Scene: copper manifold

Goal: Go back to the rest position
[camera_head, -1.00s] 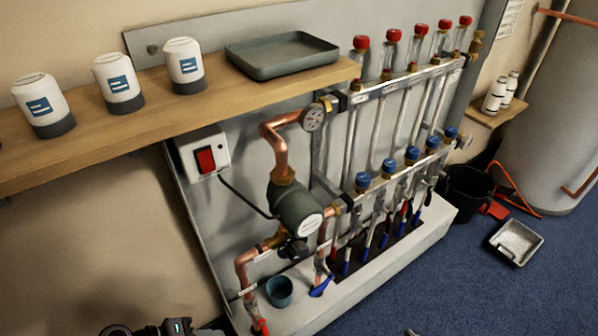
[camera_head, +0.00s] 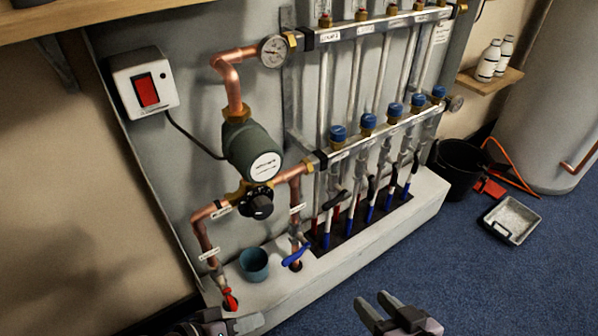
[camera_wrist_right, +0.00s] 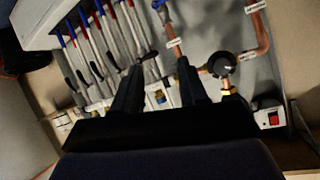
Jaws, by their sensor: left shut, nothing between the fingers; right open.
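My right gripper (camera_head: 382,305) is at the bottom of the head view, right of centre, open and empty, over the blue floor in front of the manifold's base. In the right wrist view its two dark fingers (camera_wrist_right: 160,88) stand apart with nothing held between them. My left gripper (camera_head: 232,325) shows at the bottom edge, partly cut off, shut and empty, below the blue-grey cup.
A blue-grey cup (camera_head: 254,264) stands on the pale base ledge (camera_head: 330,266). The pump (camera_head: 250,150) and red switch box (camera_head: 144,84) are on the panel. A black bucket (camera_head: 460,168) and grey tray (camera_head: 511,219) are on the floor at right. The carpet (camera_head: 470,290) in front is clear.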

